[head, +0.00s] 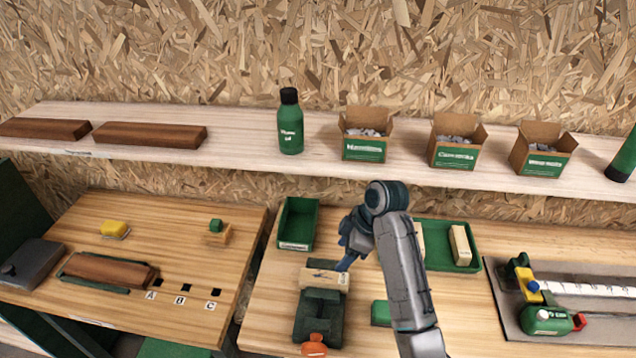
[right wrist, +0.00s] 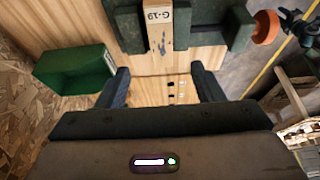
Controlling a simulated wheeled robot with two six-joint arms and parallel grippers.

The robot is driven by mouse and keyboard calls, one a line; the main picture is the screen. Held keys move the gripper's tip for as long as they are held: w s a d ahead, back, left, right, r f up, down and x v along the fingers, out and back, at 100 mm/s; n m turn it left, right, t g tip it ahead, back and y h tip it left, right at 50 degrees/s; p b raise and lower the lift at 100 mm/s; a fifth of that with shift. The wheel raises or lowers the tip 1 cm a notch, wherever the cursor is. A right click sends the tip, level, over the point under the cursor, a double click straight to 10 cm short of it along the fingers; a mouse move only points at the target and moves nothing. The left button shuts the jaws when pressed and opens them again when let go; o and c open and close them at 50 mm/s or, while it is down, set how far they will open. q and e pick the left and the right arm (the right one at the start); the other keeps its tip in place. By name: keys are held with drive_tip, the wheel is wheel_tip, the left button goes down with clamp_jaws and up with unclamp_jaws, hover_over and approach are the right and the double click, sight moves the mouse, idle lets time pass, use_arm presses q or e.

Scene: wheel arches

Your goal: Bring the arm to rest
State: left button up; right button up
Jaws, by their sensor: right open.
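My right arm reaches up from the bottom of the head view and bends down to my right gripper (head: 348,254). In the right wrist view my right gripper (right wrist: 161,80) has its two fingers wide apart with nothing between them. In the head view a pale wooden block (head: 324,279) sits at the dark green vise (head: 318,312) beside the gripper. In the right wrist view the block (right wrist: 158,28), labelled G-19, lies between the green vise jaws (right wrist: 126,25), beyond the fingertips.
A green bin (head: 297,224) stands behind the vise, and a green tray (head: 462,262) with pale blocks lies to the right. A shelf (head: 235,150) with a bottle (head: 290,122) and several boxes runs above the bench.

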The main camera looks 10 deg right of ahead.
drive_tip(key=s+d+f+m+t+h, duration=0.1)
drive_tip(key=s+d+f+m, duration=0.25)
drive_tip(key=s, duration=0.45)
drive_tip(key=s+d+f+m+h, duration=0.1)
drive_tip(key=s+d+f+m, duration=0.1)
drive_tip(key=s+f+m, duration=0.4)
drive_tip(key=s+d+r+m+t+h, duration=0.1)
drive_tip(key=s+d+m+h, duration=0.1)
drive_tip(key=s, duration=0.6)
drive_tip(key=s+d+r+m+h, duration=0.1)
drive_tip(key=s+d+r+m, duration=0.15)
drive_tip(key=s, duration=0.65)
drive_tip(key=d+f+g+b, duration=0.2)
drive_tip(key=f+b, duration=0.7)
drive_tip(key=f, duration=3.3)
use_arm(q)
wheel_tip(320, 180, down, 15)
drive_tip(key=s+b, duration=0.1)
drive_tip(key=b, duration=0.4)
drive_tip(key=shift+s+d+r, duration=0.2)
drive_tip(key=shift+s, duration=0.15)
use_arm(e)
drive_tip(key=s+d+f, duration=0.2)
drive_tip(key=s+f, duration=1.6)
drive_tip(key=f, duration=0.5)
drive_tip(key=shift+s, duration=0.3)
